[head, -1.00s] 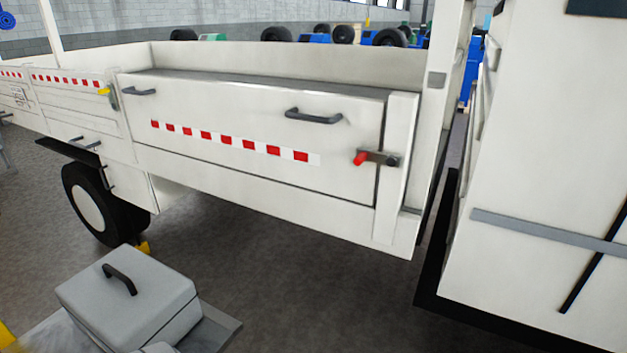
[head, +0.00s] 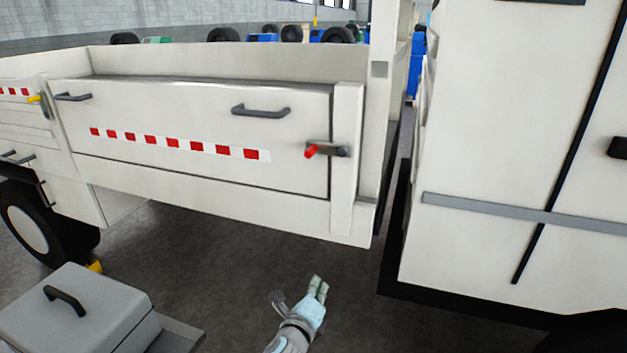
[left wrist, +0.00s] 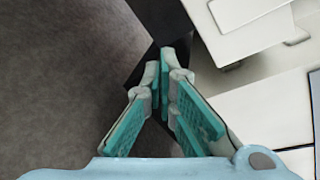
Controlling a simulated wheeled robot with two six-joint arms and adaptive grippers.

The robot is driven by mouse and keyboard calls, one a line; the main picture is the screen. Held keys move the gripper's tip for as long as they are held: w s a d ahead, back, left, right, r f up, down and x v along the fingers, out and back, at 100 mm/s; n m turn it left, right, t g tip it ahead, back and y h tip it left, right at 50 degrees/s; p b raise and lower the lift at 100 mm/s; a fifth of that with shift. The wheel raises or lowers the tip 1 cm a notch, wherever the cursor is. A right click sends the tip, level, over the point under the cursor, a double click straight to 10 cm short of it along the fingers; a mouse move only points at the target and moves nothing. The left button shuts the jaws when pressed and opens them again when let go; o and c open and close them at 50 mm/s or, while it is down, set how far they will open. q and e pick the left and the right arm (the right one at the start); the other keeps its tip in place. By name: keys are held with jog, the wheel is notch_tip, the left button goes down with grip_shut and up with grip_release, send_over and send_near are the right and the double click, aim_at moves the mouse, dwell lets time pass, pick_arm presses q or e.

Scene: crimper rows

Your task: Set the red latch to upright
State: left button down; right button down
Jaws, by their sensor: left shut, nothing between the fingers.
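The red latch (head: 311,151) is a short red handle on a dark metal bar (head: 330,149) at the right end of the white side panel (head: 215,176). The bar lies about level across the gap between panel and post, and the red grip is at its left end. My left gripper (head: 318,286) is below the panel in the head view, in front of the floor and well apart from the latch. In the left wrist view its teal-padded fingers (left wrist: 165,70) meet at the tips, with nothing between them. My right gripper is not in view.
A dark handle (head: 261,111) sits on the panel. A yellow latch (head: 35,99) is at the far left. A grey box (head: 75,310) is at the lower left. A white cab (head: 500,150) stands to the right.

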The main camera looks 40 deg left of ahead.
pick_arm(q)
notch_tip(320, 180, up, 20)
jog(key=s+m+t+y, duration=0.2)
jog(key=m+t+y, duration=0.1)
jog(key=m+t, duration=0.1)
jog(key=shift+r+m+t, duration=0.25)
jog(key=shift+m+t, duration=0.05)
send_near(326, 152)
jog(key=w+a+f, duration=0.1)
jog(key=w+a, duration=0.3)
jog(key=shift+s+d+f, duration=0.1)
jog(key=shift+s, duration=0.1)
jog(key=shift+w, duration=0.1)
